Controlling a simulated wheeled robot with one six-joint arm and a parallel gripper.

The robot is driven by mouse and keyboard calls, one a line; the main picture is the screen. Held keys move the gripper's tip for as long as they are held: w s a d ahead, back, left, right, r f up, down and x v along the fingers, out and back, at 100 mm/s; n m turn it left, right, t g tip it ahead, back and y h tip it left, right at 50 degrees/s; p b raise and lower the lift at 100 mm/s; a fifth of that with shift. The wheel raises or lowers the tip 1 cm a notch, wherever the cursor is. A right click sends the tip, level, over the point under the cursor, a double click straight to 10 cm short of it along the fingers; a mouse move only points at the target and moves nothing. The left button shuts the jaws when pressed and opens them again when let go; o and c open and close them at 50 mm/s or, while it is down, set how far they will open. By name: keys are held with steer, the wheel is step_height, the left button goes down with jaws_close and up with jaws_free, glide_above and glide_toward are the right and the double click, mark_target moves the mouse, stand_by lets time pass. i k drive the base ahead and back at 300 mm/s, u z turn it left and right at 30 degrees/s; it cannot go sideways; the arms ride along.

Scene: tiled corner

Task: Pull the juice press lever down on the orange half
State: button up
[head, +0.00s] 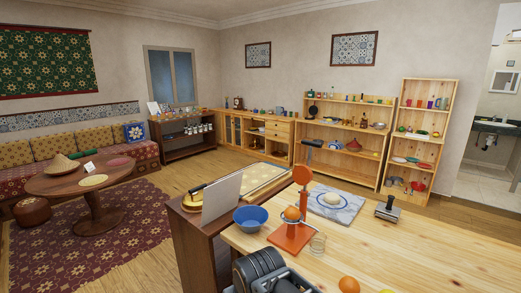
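The orange juice press (289,238) stands upright on the light wooden counter, near the middle of the head view. An orange half (292,213) appears to sit on it at mid height, below the press's round orange upper part (302,174). The lever (312,143) has a dark grip and sticks up above the press, in a raised position. A clear glass (318,244) stands on the counter just right of the press base. My gripper is not in view, so its state does not show.
A blue bowl (251,219) stands left of the press. A marble board (352,207) with a pale lump lies behind it, and a dark-handled tamper-like tool (387,209) stands to the right. An orange (348,284) lies at the front edge. The counter's right side is clear.

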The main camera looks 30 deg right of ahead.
mark_target(302, 175)
steer(key=u, duration=0.45)
steer(key=i, duration=0.95)
steer(key=z, duration=1.1)
